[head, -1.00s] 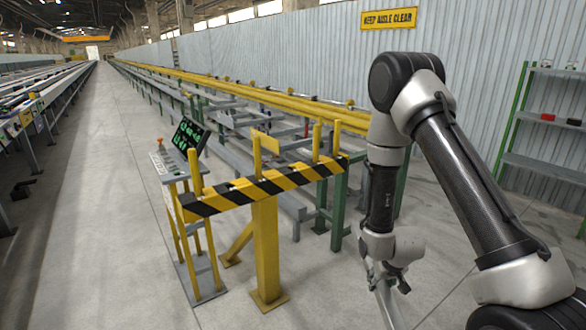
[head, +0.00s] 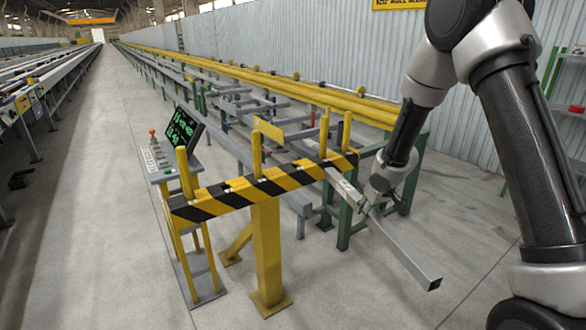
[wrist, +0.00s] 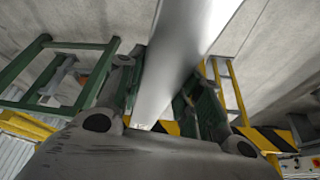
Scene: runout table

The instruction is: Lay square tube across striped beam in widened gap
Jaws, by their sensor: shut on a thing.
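The square tube (head: 408,252) is a long grey metal bar with a dark open near end. My gripper (head: 372,197) is shut on it near its far part, right of the striped beam. The tube slants from its near end at lower right up toward the beam's right end; I cannot tell whether they touch. In the wrist view the tube (wrist: 185,55) runs away from my gripper (wrist: 150,110). The black-and-yellow striped beam (head: 262,187) is level on a yellow post and carries upright yellow pegs with uneven gaps. Part of the beam also shows in the wrist view (wrist: 265,139).
A control stand (head: 184,130) with a lit display stands at the beam's left end. Behind the beam are the green-legged runout frame (head: 345,220) and long yellow rails (head: 320,96). A green shelf rack (head: 548,100) stands at right. The front floor is clear.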

